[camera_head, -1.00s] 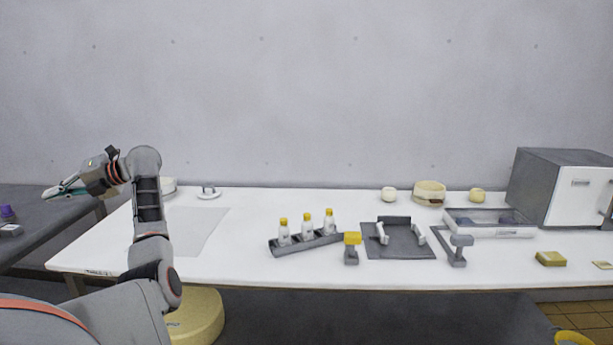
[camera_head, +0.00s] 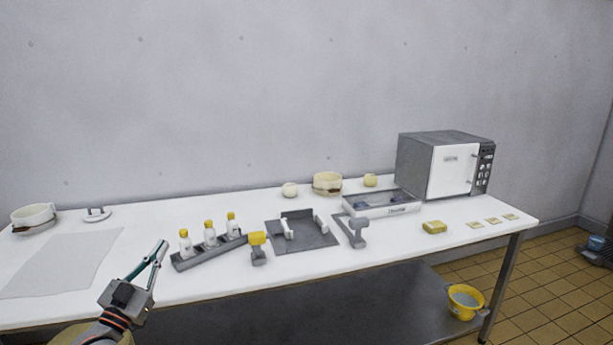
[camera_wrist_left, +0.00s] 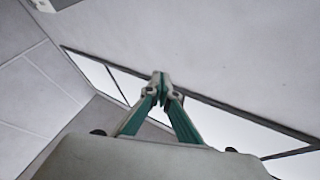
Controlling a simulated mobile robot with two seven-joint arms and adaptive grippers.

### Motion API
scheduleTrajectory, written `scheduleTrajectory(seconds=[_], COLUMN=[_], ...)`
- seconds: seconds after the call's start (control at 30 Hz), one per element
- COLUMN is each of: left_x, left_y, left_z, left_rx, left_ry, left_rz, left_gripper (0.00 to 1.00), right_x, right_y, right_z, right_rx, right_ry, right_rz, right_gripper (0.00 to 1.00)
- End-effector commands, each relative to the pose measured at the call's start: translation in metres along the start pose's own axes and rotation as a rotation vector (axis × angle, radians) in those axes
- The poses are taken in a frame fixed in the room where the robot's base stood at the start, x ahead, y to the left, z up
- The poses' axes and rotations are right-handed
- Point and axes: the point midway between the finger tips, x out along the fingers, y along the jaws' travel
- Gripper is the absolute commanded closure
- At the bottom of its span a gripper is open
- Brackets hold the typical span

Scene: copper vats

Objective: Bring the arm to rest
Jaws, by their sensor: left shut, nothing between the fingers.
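My left gripper (camera_head: 160,250) shows at the lower left of the head view, in front of the table's front edge and left of the bottle rack. Its teal fingers point up and to the right and hold nothing. In the left wrist view the fingertips (camera_wrist_left: 160,78) meet, so the gripper is shut and empty. Behind them that view shows pale wall or ceiling surfaces and a long bright strip. My right gripper is in neither view.
A white table (camera_head: 400,255) carries a grey rack (camera_head: 210,253) with bottles, a dark mat (camera_head: 290,243) with a fixture, a tray (camera_head: 385,210), a yellow sponge (camera_head: 434,227) and a microwave (camera_head: 445,165). A yellow bucket (camera_head: 465,301) is below the table's right end.

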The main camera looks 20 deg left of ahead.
Motion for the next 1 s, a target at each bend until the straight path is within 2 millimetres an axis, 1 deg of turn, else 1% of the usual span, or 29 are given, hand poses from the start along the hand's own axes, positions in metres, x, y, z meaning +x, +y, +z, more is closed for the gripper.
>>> scheduleTrajectory(seconds=[0.03, 0.07, 0.1, 0.17, 0.2, 0.27, 0.3, 0.37, 0.4, 0.47, 0.5, 0.57, 0.6, 0.67, 0.7, 0.87, 0.9, 1.0], left_x=[-0.02, -0.031, -0.048, -0.075, -0.095, -0.128, -0.152, -0.186, -0.208, -0.24, -0.259, -0.285, -0.302, -0.326, -0.342, -0.403, -0.397, -0.397], left_y=[0.03, 0.046, 0.067, 0.096, 0.115, 0.142, 0.159, 0.181, 0.193, 0.209, 0.218, 0.23, 0.236, 0.245, 0.25, 0.267, 0.276, 0.293], left_z=[0.023, 0.035, 0.051, 0.073, 0.086, 0.105, 0.117, 0.13, 0.138, 0.147, 0.151, 0.156, 0.159, 0.161, 0.162, 0.162, 0.16, 0.155], left_rx=[0.017, 0.028, 0.043, 0.066, 0.082, 0.104, 0.119, 0.143, 0.159, 0.18, 0.192, 0.21, 0.221, 0.238, 0.248, 0.289, 0.256, 0.194], left_ry=[-0.074, -0.116, -0.17, -0.251, -0.304, -0.384, -0.435, -0.507, -0.552, -0.61, -0.645, -0.692, -0.721, -0.761, -0.787, -0.882, -0.88, -0.887], left_rz=[0.064, 0.099, 0.146, 0.214, 0.258, 0.324, 0.366, 0.426, 0.461, 0.509, 0.537, 0.575, 0.599, 0.631, 0.652, 0.729, 0.702, 0.664], left_gripper=[1.0, 1.0, 1.0, 1.0, 1.0, 1.0, 1.0, 1.0, 1.0, 1.0, 1.0, 1.0, 1.0, 1.0, 1.0, 1.0, 1.0, 1.0], right_x=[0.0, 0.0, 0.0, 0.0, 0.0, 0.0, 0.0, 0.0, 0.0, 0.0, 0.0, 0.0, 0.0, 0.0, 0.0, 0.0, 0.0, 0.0], right_y=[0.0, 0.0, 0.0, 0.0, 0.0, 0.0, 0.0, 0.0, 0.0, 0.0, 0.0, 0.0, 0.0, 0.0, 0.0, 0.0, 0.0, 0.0], right_z=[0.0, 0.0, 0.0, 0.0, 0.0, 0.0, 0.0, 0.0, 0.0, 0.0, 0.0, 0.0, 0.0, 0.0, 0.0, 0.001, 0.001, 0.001], right_rx=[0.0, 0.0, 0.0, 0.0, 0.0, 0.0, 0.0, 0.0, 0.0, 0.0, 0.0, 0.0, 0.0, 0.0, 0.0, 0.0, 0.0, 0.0], right_ry=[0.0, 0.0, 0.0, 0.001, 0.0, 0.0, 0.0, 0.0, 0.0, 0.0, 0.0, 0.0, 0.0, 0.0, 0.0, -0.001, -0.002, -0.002], right_rz=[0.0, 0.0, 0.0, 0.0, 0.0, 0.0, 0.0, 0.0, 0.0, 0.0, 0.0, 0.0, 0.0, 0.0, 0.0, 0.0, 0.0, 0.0], right_gripper=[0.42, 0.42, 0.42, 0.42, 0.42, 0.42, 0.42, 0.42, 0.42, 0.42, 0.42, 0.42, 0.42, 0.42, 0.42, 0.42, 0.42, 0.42])
